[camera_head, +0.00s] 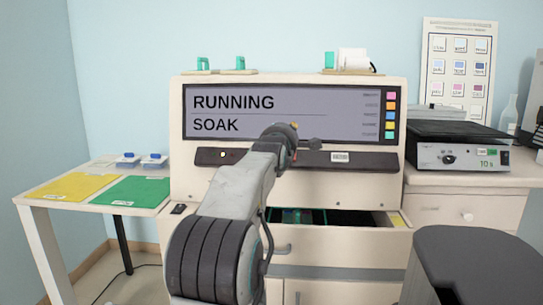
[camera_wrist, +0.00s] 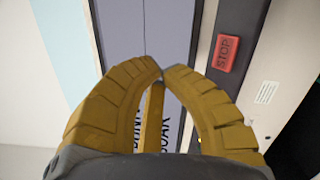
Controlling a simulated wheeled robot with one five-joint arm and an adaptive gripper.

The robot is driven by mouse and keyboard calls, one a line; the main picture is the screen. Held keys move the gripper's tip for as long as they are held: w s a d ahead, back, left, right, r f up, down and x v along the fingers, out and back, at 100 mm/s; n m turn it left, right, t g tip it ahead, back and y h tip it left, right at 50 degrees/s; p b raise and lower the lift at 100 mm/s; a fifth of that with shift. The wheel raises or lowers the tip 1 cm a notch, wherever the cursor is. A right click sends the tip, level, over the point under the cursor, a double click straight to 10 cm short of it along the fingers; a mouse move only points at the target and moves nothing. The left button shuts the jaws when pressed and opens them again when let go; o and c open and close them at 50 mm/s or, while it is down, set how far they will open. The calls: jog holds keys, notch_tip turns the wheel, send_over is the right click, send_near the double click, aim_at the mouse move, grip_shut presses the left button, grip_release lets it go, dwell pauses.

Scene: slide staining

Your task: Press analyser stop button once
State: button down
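The analyser (camera_head: 190,115) is a wide cream cabinet with a grey screen (camera_head: 290,112) that reads "RUNNING" and "SOAK". Below the screen is a dark control strip (camera_head: 375,160). In the wrist view the red STOP button (camera_wrist: 228,53) sits on that strip, to the right of my fingers and apart from them in the picture. In the head view my arm hides the button. My gripper (camera_wrist: 162,72) has its ochre ribbed fingers closed together at the tips, with nothing seen held.
A small light (camera_head: 222,154) and a white label (camera_head: 340,157) are on the strip. An open drawer (camera_head: 345,218) juts out below. A side table (camera_head: 45,205) with yellow and green mats stands left; a black-topped device (camera_head: 455,150) stands right.

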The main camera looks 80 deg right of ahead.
jog(key=shift+d+r, duration=0.1)
jog(key=shift+d, duration=0.1)
dwell(0.4)
jog(key=d+f, duration=0.6)
jog(key=shift+w, duration=0.2)
jog(key=shift+d+f, duration=0.15)
jog(key=shift+f, duration=0.1)
dwell(1.7)
jog(key=shift+d+f, duration=0.2)
jog(key=shift+d, duration=0.05)
jog(key=shift+d+f, duration=0.25)
dwell(1.1)
jog(key=shift+a+r, duration=0.15)
jog(key=shift+a, duration=0.05)
jog(key=shift+a+r, duration=0.35)
jog(key=shift+a, duration=0.05)
